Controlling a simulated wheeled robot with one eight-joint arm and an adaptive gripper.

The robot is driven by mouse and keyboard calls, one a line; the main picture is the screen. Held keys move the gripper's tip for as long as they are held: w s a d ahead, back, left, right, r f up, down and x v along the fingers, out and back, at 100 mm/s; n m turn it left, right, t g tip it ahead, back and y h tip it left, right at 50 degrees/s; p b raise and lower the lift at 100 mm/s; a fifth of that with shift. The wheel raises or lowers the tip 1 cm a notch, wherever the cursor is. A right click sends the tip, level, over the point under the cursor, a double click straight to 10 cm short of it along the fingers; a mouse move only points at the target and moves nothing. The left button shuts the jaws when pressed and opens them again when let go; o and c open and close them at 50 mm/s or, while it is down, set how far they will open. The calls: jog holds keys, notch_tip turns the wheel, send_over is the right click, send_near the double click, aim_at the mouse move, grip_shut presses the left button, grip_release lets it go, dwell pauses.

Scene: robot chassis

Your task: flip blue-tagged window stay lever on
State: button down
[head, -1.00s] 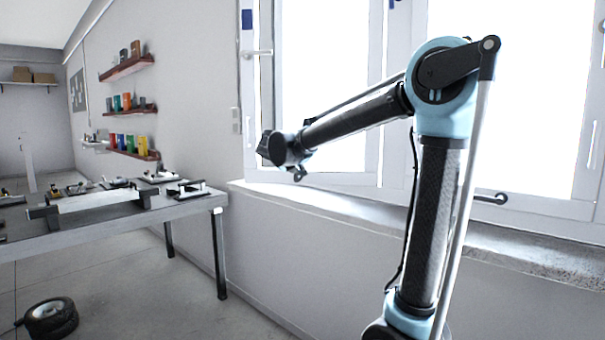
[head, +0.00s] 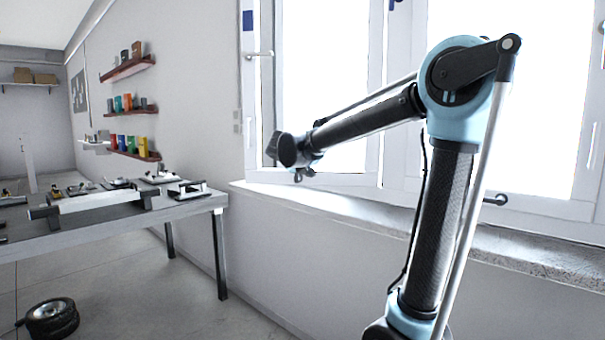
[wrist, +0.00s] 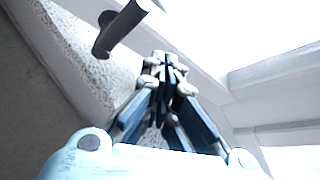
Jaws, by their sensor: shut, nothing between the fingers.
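My gripper (wrist: 165,75) is shut and empty in the wrist view, with its fingertips close together. A dark rod-shaped lever with a rounded end (wrist: 120,28) lies just beyond and left of the fingertips, apart from them in the picture. I cannot see a blue tag on it there. In the head view my gripper (head: 303,174) hangs low in front of the left window pane, above the sill. A blue tag (head: 247,20) is on the window frame at upper left, above a pale handle (head: 259,54). Another dark hooked lever (head: 496,200) shows at the lower right frame, behind my arm.
The speckled window sill (head: 540,250) runs below the window, and also shows at left in the wrist view (wrist: 75,45). A workbench (head: 130,215) with several fixtures stands at left. A dark wheel-like object (head: 52,318) lies on the floor. Shelves (head: 130,112) hang on the wall.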

jog(key=s+a, duration=0.5)
jog(key=s, duration=0.3)
jog(key=shift+s, duration=0.15)
dwell(0.4)
jog(key=s+d+f+m+g, duration=0.3)
jog(key=s+d+f+m, duration=0.4)
jog(key=d+m, duration=0.3)
jog(key=s+d+f+m+g, duration=0.3)
jog(key=s+d+f+m, duration=0.4)
jog(key=d, duration=0.6)
jog(key=s+d+f+m+g+y, duration=0.2)
jog(key=s+f+m+g+y, duration=0.1)
jog(key=s+f+m, duration=1.3)
jog(key=s+m+y, duration=0.1)
jog(key=m, duration=0.4)
jog(key=shift+d+f+g+y, duration=0.15)
jog(key=shift+d+g+y, duration=0.15)
jog(key=shift+y, duration=0.1)
jog(key=shift+a, duration=0.1)
